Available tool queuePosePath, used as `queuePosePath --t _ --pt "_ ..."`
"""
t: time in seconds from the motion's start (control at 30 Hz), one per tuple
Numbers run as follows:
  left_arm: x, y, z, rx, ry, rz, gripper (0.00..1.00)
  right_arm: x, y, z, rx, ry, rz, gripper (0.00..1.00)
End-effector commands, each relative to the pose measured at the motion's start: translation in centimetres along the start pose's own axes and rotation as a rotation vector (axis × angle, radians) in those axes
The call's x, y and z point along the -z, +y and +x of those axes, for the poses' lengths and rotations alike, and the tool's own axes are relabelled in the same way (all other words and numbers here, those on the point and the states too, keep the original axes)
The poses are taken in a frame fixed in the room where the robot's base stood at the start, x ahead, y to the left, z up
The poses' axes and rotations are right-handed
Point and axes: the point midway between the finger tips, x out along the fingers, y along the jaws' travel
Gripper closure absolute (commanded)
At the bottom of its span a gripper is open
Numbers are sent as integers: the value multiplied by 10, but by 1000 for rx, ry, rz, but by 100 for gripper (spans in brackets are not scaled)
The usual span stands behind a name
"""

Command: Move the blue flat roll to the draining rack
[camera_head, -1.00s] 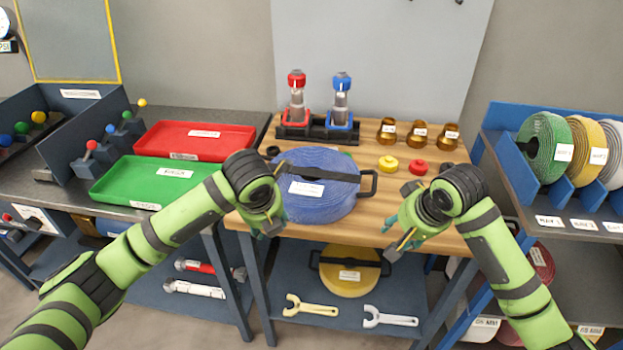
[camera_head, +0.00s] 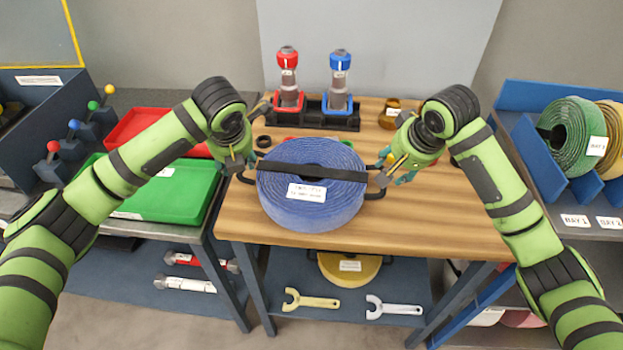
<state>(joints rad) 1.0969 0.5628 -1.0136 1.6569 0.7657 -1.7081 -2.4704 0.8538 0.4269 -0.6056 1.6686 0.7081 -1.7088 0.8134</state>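The blue flat roll (camera_head: 335,203) lies flat on the wooden bench, near its front edge. It has a dark strap across it, a white label on the front and a dark handle at each side. My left gripper (camera_head: 244,174) is at the roll's left handle. My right gripper (camera_head: 381,174) is at its right handle, fingers pointing down. I cannot tell whether either is closed on its handle. A blue rack (camera_head: 528,145) with bay labels stands at the right and holds a green roll (camera_head: 568,138) and a yellow one; I cannot tell if it is the draining rack.
Red and blue nozzle fittings (camera_head: 339,85) stand in a dark holder behind the roll. A green tray (camera_head: 190,185) and a red tray are on the left bench. Two wrenches (camera_head: 310,300) and a yellow roll lie on the shelf below. The wooden bench (camera_head: 440,220) is clear at front right.

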Motion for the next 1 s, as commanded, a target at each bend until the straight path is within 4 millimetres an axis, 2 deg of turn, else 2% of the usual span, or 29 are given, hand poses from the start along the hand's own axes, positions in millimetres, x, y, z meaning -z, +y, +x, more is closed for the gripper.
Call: queuePosePath --t 0.4,0.57,0.83,0.87,0.9,0.97,1.0 --pt "1 0 56 -1 3 -1 50 -1 0 56 -1 -3 0 50" --pt "1 0 65 0 2 0 50 -1 0 65 -2 -1 0 50" --pt "1 0 66 0 1 1 50 -1 0 66 -1 -1 -1 50" --pt "1 0 66 0 1 1 62 -1 0 66 -1 -1 -1 62" --pt "1 0 66 0 1 1 78 -1 0 66 -1 -1 -1 78" --pt "1 0 65 0 1 0 100 -1 0 66 -1 -1 -1 100" --pt "1 0 65 0 1 0 100 -1 0 66 -1 -1 -1 100"
